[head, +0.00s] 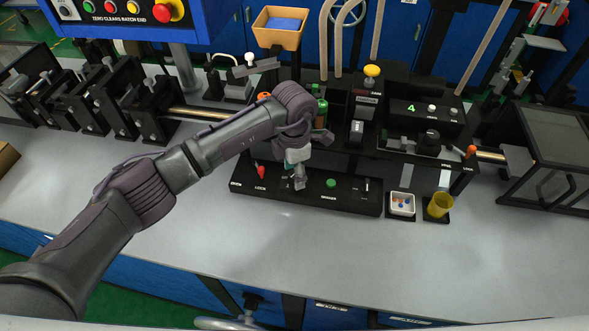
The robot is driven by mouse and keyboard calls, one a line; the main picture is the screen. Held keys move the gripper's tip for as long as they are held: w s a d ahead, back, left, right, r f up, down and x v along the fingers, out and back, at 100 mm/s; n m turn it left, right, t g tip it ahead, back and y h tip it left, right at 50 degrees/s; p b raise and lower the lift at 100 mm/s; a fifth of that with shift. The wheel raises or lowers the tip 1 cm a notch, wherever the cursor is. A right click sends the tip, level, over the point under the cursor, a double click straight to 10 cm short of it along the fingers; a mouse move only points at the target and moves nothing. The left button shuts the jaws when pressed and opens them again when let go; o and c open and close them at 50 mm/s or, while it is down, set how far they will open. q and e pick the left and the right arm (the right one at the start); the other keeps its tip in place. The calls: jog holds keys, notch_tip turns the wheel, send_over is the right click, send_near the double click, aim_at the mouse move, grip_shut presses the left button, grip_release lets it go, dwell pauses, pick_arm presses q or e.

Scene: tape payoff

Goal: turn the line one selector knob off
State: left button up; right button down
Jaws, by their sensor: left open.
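A long black control panel (305,199) lies along the front of the bench machine. It carries a red knob or lever (261,171) at its left, a green button (331,183) right of the middle and a small switch (366,186) at its right end. The labels are too small to read, so I cannot tell which control is the line one selector knob. My left gripper (298,180) is open and points down over the panel between the red control and the green button. It hides the panel there, and I cannot tell whether it touches anything. My right gripper is not in view.
A white tray (402,213) with small coloured pieces and a yellow cup (439,205) stand right of the panel. Black machine parts and a yellow-topped knob (372,70) rise behind it. The grey bench top (270,240) in front is clear.

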pick_arm(q)
jog(key=shift+c, duration=1.2)
grip_shut()
jog(key=shift+f+m+b, duration=0.15)
jog(key=shift+m+b, duration=0.25)
jog(key=shift+b, duration=0.35)
jog(key=m+b, duration=0.7)
jog(key=b, duration=0.3)
jog(key=shift+f, duration=0.1)
jog(key=shift+r+m+b, duration=0.15)
jog(key=shift+m+b, duration=0.75)
jog(key=shift+m, duration=0.1)
jog(key=shift+r+m+b, duration=0.1)
jog(key=shift+m+b, duration=0.8)
jog(key=shift+m, duration=0.1)
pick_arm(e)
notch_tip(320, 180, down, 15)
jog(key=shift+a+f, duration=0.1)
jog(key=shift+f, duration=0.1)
